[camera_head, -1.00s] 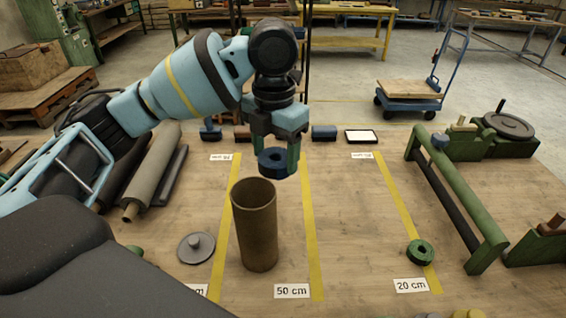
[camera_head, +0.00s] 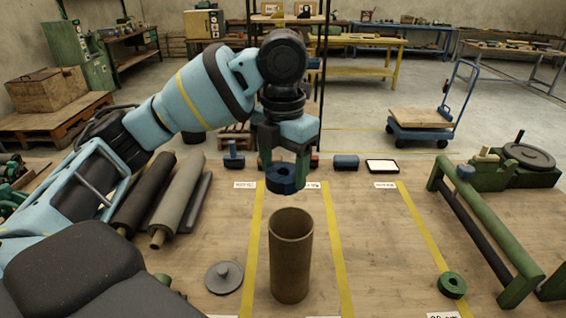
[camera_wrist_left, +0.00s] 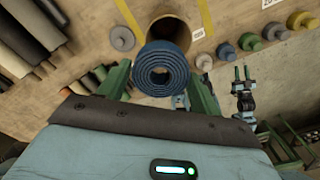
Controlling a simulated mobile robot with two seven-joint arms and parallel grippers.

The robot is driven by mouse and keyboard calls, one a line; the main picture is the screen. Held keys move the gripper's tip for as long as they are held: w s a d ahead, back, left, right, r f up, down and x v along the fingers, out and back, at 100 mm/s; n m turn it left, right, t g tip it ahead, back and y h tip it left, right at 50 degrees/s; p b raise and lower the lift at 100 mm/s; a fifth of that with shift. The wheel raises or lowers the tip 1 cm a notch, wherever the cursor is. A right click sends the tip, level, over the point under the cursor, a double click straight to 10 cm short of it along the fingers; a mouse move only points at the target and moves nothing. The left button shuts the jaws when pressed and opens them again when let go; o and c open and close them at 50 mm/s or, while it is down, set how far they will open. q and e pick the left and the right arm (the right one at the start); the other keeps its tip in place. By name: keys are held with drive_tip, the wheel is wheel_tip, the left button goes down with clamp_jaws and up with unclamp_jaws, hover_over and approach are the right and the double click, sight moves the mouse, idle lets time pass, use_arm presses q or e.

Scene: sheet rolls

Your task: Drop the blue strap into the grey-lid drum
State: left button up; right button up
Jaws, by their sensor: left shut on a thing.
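The blue strap (camera_head: 281,178) is a rolled coil. My left gripper (camera_head: 284,176) is shut on it, one green finger on each side; its spiral end faces the camera in the left wrist view (camera_wrist_left: 161,75). The drum (camera_head: 290,262) is a brown upright cylinder, open at the top. The grey lid (camera_head: 224,277) with a knob lies on the table left of it. The strap is above and slightly left of the drum's rim in the head view; in the wrist view it covers part of the drum's mouth (camera_wrist_left: 168,28). My right gripper (camera_wrist_left: 242,73) shows small in the wrist view, its fingers apart.
Dark and grey sheet rolls (camera_head: 178,198) lie to the left. Several coloured knobbed lids (camera_wrist_left: 249,41) line the table in the wrist view.

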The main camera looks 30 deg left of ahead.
sight(283, 188)
use_arm(q)
drive_tip(key=shift+f, duration=2.65)
drive_tip(key=o, duration=1.1)
drive_tip(key=shift+r, duration=0.1)
drive_tip(key=shift+r, duration=3.8)
drive_tip(key=shift+s+f, duration=0.1)
